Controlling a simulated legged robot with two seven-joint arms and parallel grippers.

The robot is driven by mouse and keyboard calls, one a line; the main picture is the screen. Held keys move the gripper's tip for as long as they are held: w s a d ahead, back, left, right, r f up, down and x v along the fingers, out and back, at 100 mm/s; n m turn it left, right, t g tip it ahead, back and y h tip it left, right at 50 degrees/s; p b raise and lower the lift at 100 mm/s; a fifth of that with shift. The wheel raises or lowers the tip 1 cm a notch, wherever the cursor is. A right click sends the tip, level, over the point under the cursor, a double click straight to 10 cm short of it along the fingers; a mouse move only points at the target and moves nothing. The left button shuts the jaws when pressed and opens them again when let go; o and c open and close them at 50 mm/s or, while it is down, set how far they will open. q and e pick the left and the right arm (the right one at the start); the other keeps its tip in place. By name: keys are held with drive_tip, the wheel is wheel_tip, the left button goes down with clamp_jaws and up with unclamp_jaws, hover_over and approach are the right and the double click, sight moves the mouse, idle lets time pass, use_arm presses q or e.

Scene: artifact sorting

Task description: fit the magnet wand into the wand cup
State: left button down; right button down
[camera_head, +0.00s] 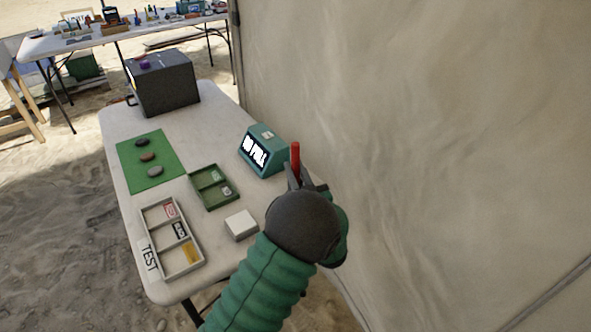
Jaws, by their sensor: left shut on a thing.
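The magnet wand (295,156) shows as a red stick standing about upright at the right side of the table. My left gripper (299,181) is shut on the wand. The red upper part sticks up above the fingers, and its lower part is hidden by the gripper and my wrist. I cannot make out the wand cup; it may be hidden behind my gripper and forearm. I cannot tell whether the wand's lower end touches anything. My right gripper is not in view.
A teal box with a lit display (256,155) stands just left of the wand. Nearby are a green tray (197,198), a white block (240,229), a TEST tray (151,241), a green mat (132,178) with three stones and a dark box (170,92). A wall (430,120) rises close on the right.

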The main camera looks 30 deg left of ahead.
use_arm(q)
drive_tip(key=shift+f+b, duration=0.45)
drive_tip(key=shift+f, duration=0.2)
drive_tip(key=c, duration=1.2)
unclamp_jaws()
drive_tip(key=p+v, duration=0.2)
drive_tip(key=v, duration=1.5)
drive_tip(key=shift+w, duration=0.1)
